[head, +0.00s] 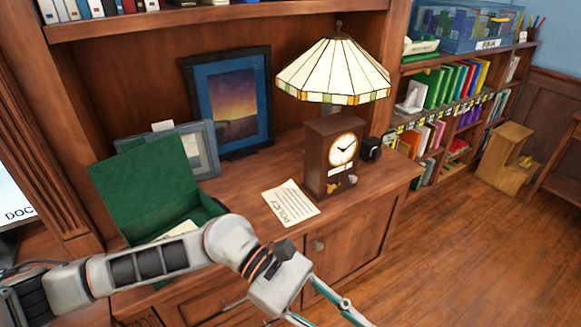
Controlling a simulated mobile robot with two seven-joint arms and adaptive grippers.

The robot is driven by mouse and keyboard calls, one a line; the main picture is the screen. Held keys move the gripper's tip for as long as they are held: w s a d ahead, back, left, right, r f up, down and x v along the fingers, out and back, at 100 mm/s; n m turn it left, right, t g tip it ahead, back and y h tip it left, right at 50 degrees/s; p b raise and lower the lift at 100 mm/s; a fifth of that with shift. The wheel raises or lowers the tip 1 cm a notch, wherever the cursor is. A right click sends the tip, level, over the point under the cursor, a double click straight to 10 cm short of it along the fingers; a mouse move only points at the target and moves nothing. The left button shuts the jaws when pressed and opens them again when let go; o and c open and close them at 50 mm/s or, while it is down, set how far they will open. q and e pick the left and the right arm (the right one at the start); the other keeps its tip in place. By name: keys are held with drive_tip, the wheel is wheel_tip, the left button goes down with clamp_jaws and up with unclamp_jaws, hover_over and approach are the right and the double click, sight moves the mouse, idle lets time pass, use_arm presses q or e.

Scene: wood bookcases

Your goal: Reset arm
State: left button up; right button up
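My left arm comes in from the lower left across the front of the wooden desk surface (245,215). My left gripper (325,318) is at the bottom edge of the head view, in front of the cabinet doors. Parts of two fingers show, spaced apart and pointing down and right. Their tips are cut off by the frame, so I cannot tell whether it is open or shut. No held object shows. My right gripper is not in view.
An open green box (150,185) stands behind my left arm. A policy paper (290,203), a wooden clock (335,155), a lamp (335,70) and a framed picture (230,100) are on the desk. Bookshelves (455,100) stand right. Open floor (460,260) lies right.

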use_arm(q)
drive_tip(key=w+d+r+n+t+h, duration=0.3)
drive_tip(key=w+r+n+t+h, duration=0.5)
drive_tip(key=n, duration=0.7)
drive_tip(key=w+a+f+n+t+y, duration=0.4)
drive_tip(key=w+a+f+n+t, duration=0.25)
drive_tip(key=n, duration=0.75)
drive_tip(key=w+a+f+n+t+y, duration=0.45)
drive_tip(key=a+n+t, duration=0.35)
drive_tip(key=n, duration=0.5)
drive_tip(key=s+a+f+n+g+y, duration=0.1)
drive_tip(key=s+a+f+n+y, duration=0.2)
drive_tip(key=f, duration=0.6)
drive_tip(key=s+a+f+n+g+y, duration=0.1)
drive_tip(key=s+a+f+n+y, duration=0.2)
drive_tip(key=s+a+f+n, duration=0.3)
drive_tip(key=s+a+f+n+g+y, duration=0.2)
drive_tip(key=a+f+n, duration=0.5)
drive_tip(key=f, duration=0.5)
drive_tip(key=shift+s+a+f+y, duration=0.2)
drive_tip(key=shift+s+a+y, duration=0.45)
drive_tip(key=shift+s+a, duration=0.5)
